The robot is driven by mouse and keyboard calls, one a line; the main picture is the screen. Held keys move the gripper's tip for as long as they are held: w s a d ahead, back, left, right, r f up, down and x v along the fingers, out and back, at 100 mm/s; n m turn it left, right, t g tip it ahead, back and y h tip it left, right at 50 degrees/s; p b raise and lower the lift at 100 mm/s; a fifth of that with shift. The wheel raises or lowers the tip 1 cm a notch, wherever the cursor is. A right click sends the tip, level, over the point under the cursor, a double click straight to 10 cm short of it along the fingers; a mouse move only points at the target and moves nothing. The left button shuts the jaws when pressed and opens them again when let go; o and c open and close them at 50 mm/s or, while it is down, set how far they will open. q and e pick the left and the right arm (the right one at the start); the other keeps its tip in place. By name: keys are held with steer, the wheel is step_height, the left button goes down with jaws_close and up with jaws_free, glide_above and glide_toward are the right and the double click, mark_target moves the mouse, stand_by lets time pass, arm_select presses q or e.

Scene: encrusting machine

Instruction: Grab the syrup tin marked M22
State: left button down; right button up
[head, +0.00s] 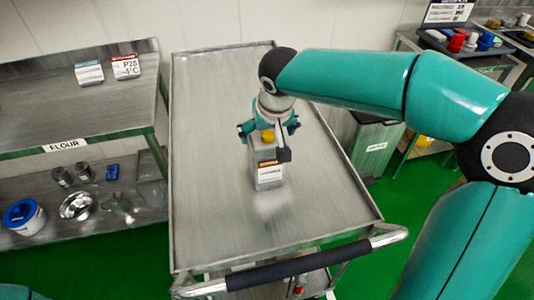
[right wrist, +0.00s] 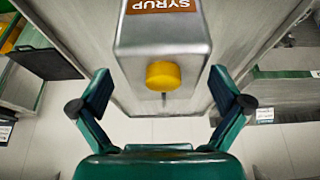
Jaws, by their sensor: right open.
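A grey metal syrup tin (head: 270,178) with a yellow cap stands upright on the steel trolley (head: 215,215). Its label is too small to read in the head view. In the right wrist view the tin (right wrist: 160,50) shows a brown label reading SYRUP; no M22 mark is readable. My right gripper (head: 267,128) is at the tin's capped upper end. In the right wrist view the open gripper (right wrist: 159,80) has one finger on each side of the yellow cap (right wrist: 163,75), with gaps on both sides. My left gripper is not in view.
A steel shelf marked FLOUR (head: 67,145) stands left, with a blue-lidded tub (head: 24,216), a metal bowl (head: 76,205) and small tins below. The trolley's raised rim and black handle (head: 297,263) bound its otherwise clear top. A green-framed bin (head: 375,145) stands right.

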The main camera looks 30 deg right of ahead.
steer(key=x, duration=0.4)
steer(key=shift+w, duration=0.35)
steer(key=shift+c, duration=0.3)
steer(key=c, duration=1.6)
steer(key=shift+w+r, duration=0.1)
steer(key=shift+r, duration=0.05)
steer(key=shift+c, duration=0.2)
